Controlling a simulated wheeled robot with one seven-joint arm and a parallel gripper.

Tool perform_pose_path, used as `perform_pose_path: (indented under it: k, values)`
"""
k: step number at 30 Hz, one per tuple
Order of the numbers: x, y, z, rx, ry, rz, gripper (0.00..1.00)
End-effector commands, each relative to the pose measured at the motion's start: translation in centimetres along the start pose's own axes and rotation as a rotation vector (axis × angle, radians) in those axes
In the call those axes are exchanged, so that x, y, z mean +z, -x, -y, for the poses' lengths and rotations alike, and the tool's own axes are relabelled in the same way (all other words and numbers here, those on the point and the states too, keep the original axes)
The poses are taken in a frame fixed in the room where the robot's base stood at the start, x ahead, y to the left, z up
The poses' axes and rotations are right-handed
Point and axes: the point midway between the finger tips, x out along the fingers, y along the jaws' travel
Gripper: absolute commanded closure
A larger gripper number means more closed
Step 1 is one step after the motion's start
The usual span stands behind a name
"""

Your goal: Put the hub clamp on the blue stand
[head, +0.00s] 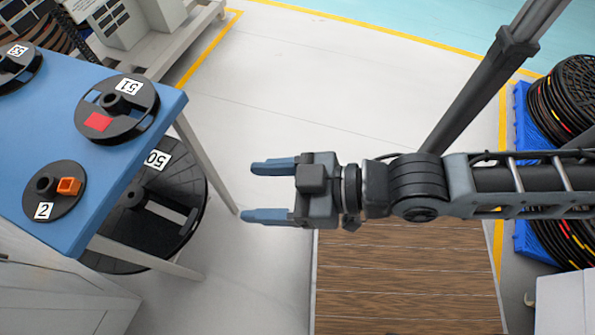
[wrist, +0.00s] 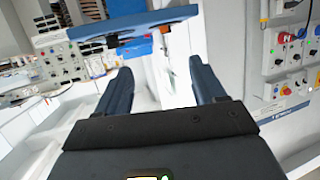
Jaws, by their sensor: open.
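A blue-topped stand (head: 172,100) is at the left in the head view, and its blue top (wrist: 150,18) crosses the upper wrist view. On it, a small orange hollow piece (head: 68,186), possibly the hub clamp, sits on a black disc marked 2 (head: 70,207), beside the disc's hub. A small orange patch (wrist: 165,29) also shows in the wrist view; I cannot tell if it is the same piece. My gripper (head: 258,191) is open and empty, to the right of the stand and apart from it. Its spread fingers (wrist: 160,68) show in the wrist view.
A disc marked 51 (head: 141,121) with a red patch and a disc marked 53 (head: 14,73) are on the blue top. A large reel marked 50 (head: 165,205) is under it. Cable coils (head: 565,100) are at the right. Pale floor (head: 330,80) is clear beyond my arm.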

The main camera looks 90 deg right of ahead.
Motion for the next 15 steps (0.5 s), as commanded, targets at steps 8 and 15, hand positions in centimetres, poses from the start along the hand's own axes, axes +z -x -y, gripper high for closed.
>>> perform_pose_path:
  k: [8,15]
  values:
    - [-1.8,6.3,-0.5,-0.031,0.030,-0.025,0.31]
    - [-2.2,7.0,-0.5,-0.036,0.033,-0.033,0.31]
